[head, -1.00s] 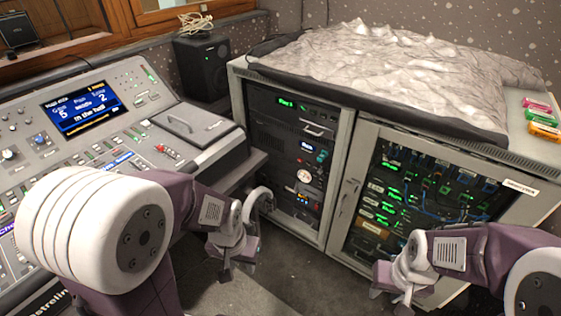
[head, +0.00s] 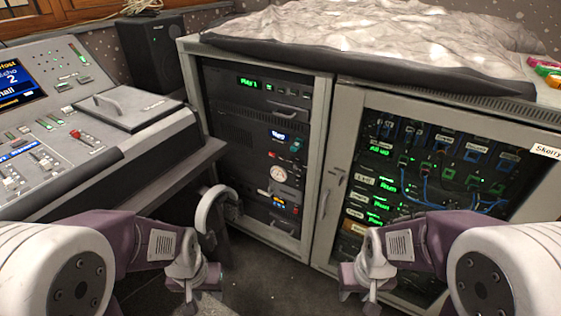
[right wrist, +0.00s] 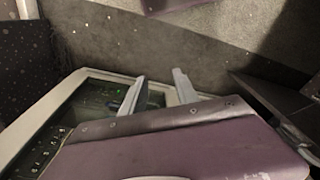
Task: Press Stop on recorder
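The left rack bay (head: 264,140) stands ahead of me, holding several black units. Its top unit (head: 255,88) has a green display that seems to read "Play 1" and may be the recorder; a Stop button cannot be made out. A lower unit has a small blue-white display (head: 278,135) and coloured buttons. My left gripper (head: 203,292) is low in front of the desk side, apart from the rack, empty and seemingly open. My right gripper (head: 361,288) is low before the right rack door; the right wrist view shows its fingers (right wrist: 158,90) apart with nothing between.
A glass rack door (head: 344,180) covers green-lit units and blue cables at right. The mixing desk (head: 100,130) juts out at left, with a black speaker (head: 152,52) behind. Floor between my grippers is clear.

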